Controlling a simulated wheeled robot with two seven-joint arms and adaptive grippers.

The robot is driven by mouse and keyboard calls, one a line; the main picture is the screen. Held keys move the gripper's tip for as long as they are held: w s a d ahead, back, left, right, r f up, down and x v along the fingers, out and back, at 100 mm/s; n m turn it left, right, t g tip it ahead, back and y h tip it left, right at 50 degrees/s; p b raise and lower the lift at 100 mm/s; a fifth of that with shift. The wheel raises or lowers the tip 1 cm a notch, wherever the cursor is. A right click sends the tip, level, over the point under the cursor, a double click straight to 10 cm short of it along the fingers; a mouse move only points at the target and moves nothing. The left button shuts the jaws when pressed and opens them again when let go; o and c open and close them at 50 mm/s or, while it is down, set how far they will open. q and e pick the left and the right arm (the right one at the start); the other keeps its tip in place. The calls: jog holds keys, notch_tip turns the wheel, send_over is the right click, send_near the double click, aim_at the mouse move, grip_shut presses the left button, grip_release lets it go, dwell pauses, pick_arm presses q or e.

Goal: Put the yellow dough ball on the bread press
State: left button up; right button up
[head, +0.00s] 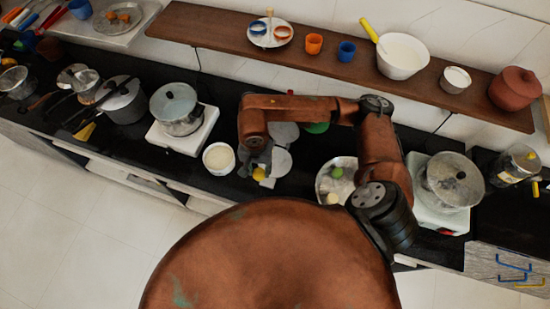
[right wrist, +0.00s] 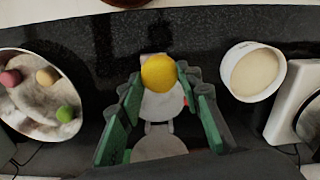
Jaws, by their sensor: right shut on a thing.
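The yellow dough ball (head: 259,174) is held at the fingertips of my right gripper (head: 257,170), which is shut on it. In the right wrist view the ball (right wrist: 158,72) sits between the green fingers of the gripper (right wrist: 160,80). The bread press (head: 283,164) lies open on the black counter, with two pale round plates. In the head view the ball is just left of its nearer plate. In the right wrist view the press (right wrist: 162,108) shows behind and below the ball, partly covered by it. I cannot tell the ball's height above the counter. My left gripper is not in view.
A bowl of pale flour (head: 219,158) stands left of the gripper. A steel plate with other dough balls (head: 324,179) is to the right. A pot on a white stove (head: 176,108) is farther left, and another pot (head: 452,182) is at right. A wooden shelf (head: 340,65) runs behind.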

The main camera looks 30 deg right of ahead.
jog(key=shift+w+d+f+p, duration=0.45)
jog(key=shift+w+d+f, duration=0.75)
jog(key=shift+d+f, duration=0.45)
jog(key=shift+w+d+f+p, duration=0.4)
jog(key=shift+w+d+f, duration=0.9)
jog(key=shift+d, duration=0.6)
jog(key=shift+w+d+f+p, duration=0.45)
jog(key=shift+w+d+f, duration=0.6)
jog(key=shift+d+f, duration=0.65)
jog(key=f, duration=0.1)
jog(key=f+p, duration=0.1)
jog(key=shift+d+f, duration=0.2)
jog(key=shift+f, duration=0.4)
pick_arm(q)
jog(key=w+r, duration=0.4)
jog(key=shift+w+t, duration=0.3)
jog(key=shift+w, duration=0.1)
pick_arm(e)
jog(key=shift+w+f, duration=0.1)
jog(key=o, duration=0.6)
jog(key=shift+f, duration=0.1)
jog(key=shift+c, duration=0.2)
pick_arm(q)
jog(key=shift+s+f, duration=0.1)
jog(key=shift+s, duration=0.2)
pick_arm(e)
jog(key=o, duration=0.5)
jog(key=shift+c, duration=0.2)
